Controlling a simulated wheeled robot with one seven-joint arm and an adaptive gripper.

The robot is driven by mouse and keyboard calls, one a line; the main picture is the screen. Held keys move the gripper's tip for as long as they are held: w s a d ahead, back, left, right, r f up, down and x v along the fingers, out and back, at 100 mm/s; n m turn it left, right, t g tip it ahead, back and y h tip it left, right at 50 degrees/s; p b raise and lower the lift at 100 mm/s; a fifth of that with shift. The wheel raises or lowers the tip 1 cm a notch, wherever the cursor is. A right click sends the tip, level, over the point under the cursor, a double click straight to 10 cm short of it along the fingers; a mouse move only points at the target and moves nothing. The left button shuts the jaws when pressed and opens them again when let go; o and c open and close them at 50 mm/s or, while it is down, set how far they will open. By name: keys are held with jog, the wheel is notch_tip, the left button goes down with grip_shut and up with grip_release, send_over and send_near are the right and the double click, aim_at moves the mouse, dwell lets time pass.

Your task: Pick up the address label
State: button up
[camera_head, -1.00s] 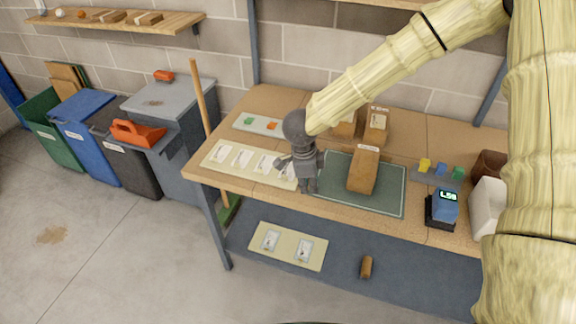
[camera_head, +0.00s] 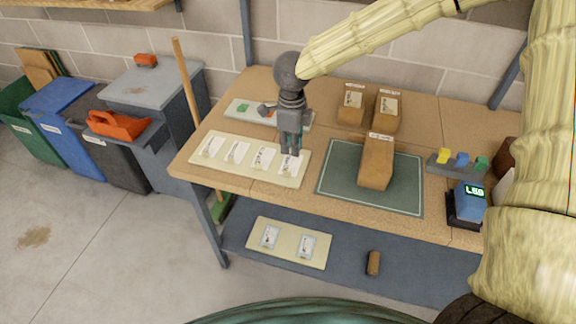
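A cream board (camera_head: 225,169) at the front left of the workbench carries a row of several small white printed cards that look like labels; one of them is a label (camera_head: 263,159) right of the board's middle. Which one is the address label I cannot tell. My gripper (camera_head: 290,153) points down over the board's right end and partly covers the rightmost card (camera_head: 291,168). Its two fingers look close together, but the gap between them is too small to judge. I see nothing clearly held, and contact with the card cannot be made out.
A brown parcel (camera_head: 376,165) stands on a green mat (camera_head: 335,187) to the right, with two labelled parcels behind. A pale tray (camera_head: 240,107) lies behind the board. A blue display device (camera_head: 469,203) is at right. A broom handle (camera_head: 186,80) rises beside the bench's left edge.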

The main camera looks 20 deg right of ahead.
jog(key=f, duration=0.1)
jog(key=p, duration=0.1)
send_over(291, 176)
jog(key=shift+a+f, duration=0.15)
jog(key=shift+f, duration=2.9)
jog(key=shift+w+f+p, duration=0.15)
jog(key=shift+f+p, duration=0.9)
jog(key=shift+f, duration=1.35)
grip_shut()
jog(key=shift+r, duration=0.1)
